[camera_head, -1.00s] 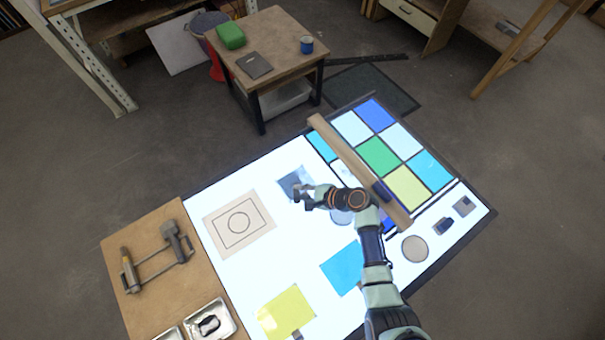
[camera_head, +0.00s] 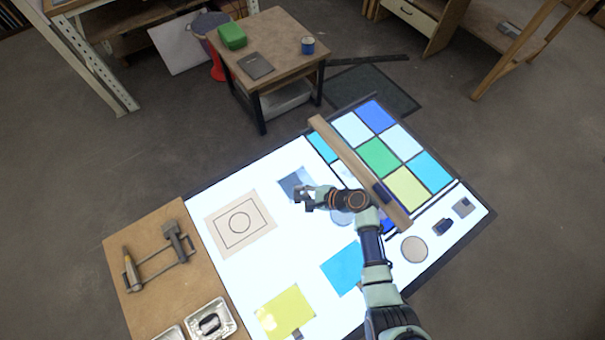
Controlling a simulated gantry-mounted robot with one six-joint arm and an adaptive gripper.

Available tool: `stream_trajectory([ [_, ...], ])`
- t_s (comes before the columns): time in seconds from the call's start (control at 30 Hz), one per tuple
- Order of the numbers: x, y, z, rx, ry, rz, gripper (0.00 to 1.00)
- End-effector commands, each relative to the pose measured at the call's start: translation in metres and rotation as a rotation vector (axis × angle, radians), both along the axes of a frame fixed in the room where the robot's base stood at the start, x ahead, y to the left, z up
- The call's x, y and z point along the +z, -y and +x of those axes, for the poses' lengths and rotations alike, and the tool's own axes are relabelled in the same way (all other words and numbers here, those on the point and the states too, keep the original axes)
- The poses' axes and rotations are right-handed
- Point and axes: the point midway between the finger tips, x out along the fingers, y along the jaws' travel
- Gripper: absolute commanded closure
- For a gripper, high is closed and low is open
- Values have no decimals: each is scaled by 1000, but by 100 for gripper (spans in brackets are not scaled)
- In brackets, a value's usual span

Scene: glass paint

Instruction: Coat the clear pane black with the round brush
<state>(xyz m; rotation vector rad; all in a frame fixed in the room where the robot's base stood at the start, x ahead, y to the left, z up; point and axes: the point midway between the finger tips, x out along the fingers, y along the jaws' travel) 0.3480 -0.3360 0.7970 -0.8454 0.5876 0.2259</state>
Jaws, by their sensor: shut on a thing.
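A small pane (camera_head: 291,183) lies on the bright light table (camera_head: 262,185), left of the wooden bar. It looks dark grey-blue over much of its visible face, and its lower right part is hidden by my gripper. My gripper (camera_head: 303,198) is over the pane's lower right edge, shut on a dark thing. That is presumably the round brush, but its shape is too small and covered to make out. I cannot tell whether its tip touches the glass. A metal tray (camera_head: 228,322) at the lower left holds a dark mass.
A wooden bar (camera_head: 345,160) crosses the light table beside a panel of coloured panes (camera_head: 380,155). Yellow (camera_head: 284,310) and blue (camera_head: 341,268) sheets, a paper with a circle drawing (camera_head: 262,222) and a tool board (camera_head: 145,225) lie nearby. A side table (camera_head: 280,45) stands behind.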

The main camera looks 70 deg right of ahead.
Motion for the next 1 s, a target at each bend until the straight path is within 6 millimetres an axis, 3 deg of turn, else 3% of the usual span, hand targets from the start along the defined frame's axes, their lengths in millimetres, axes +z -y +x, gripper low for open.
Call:
stream_trajectory([
  [1.0,-7,3,-2,-2,0,0,100],
])
